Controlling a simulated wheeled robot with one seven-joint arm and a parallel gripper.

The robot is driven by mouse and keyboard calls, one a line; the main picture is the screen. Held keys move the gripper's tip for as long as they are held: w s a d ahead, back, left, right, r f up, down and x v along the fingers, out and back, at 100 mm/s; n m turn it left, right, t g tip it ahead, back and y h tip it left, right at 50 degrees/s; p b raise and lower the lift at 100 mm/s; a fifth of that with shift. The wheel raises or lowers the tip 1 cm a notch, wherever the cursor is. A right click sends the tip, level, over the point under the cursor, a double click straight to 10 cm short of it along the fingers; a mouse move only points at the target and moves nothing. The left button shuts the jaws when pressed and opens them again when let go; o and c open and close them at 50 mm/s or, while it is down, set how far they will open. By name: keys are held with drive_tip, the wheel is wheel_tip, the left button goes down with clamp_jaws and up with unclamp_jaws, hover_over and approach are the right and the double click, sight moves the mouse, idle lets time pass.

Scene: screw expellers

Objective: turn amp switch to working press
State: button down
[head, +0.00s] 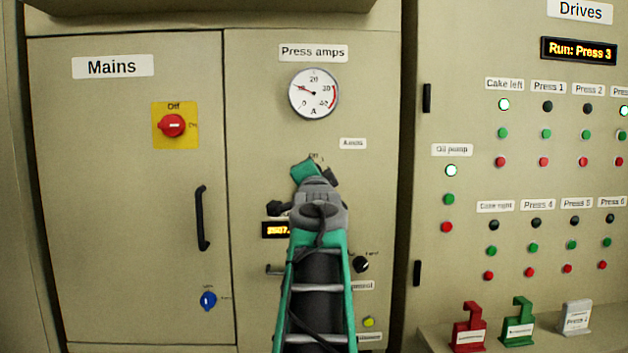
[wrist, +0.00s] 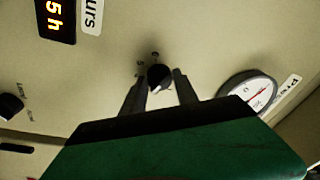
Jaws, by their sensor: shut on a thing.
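The amp switch is a round black knob (wrist: 157,72) on the panel in the wrist view. A pale mark shows near its lower edge, and small numbers ring it, too small to read surely. My gripper (wrist: 159,79) is shut on the knob, one finger on each side. In the head view my gripper (head: 318,174) covers the switch, just below a small "Off" mark. The "Press amps" meter (head: 314,94) stands above, its needle near 10. The drives display (head: 578,50) reads "Run: Press 3". The knob's pointing direction is hidden in the head view.
The red mains switch (head: 173,125) and a black door handle (head: 202,217) are to the left. Another black knob (head: 362,263) is close to the right of my arm. Rows of lamps and buttons fill the right cabinet. Red, green and grey holders stand on a ledge below.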

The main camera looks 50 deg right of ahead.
drive_tip(key=shift+m, duration=0.6)
drive_tip(key=c, duration=1)
unclamp_jaws()
drive_tip(key=shift+o, duration=0.2)
drive_tip(key=r+b+v, duration=0.1)
drive_tip(key=v, duration=0.6)
drive_tip(key=shift+s+a+f+b, duration=0.25)
drive_tip(key=shift+a+f+b, duration=0.1)
drive_tip(key=shift+f, duration=0.2)
